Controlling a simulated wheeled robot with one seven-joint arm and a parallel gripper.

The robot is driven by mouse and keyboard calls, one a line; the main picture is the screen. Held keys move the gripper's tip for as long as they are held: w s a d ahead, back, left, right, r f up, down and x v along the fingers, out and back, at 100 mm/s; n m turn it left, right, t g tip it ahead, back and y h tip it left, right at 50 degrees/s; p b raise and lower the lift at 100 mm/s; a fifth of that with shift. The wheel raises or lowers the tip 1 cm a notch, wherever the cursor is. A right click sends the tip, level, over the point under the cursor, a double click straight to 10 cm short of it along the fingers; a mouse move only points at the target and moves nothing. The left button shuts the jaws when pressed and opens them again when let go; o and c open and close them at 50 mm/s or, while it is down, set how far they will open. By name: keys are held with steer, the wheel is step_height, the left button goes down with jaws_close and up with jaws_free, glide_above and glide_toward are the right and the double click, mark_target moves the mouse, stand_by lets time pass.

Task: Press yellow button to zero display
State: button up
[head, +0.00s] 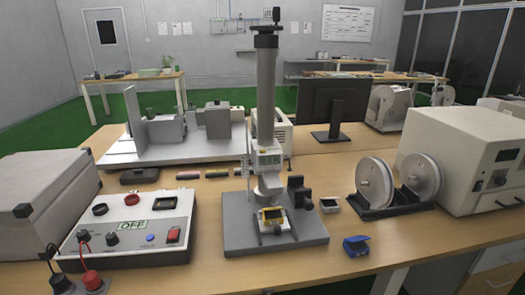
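A test stand with a tall grey column (266,95) stands on a grey base (305,237) at the middle of the table. A small display unit (269,159) is mounted on the column. Its dark characters are too small to read. I cannot make out a separate yellow button on the display unit. My gripper is not in this view.
A white control box (130,232) showing "OFF" stands left of the stand. A blue clip-like object (357,246) and a black stand with two white discs (395,207) lie to the right. A monitor (336,105) stands behind.

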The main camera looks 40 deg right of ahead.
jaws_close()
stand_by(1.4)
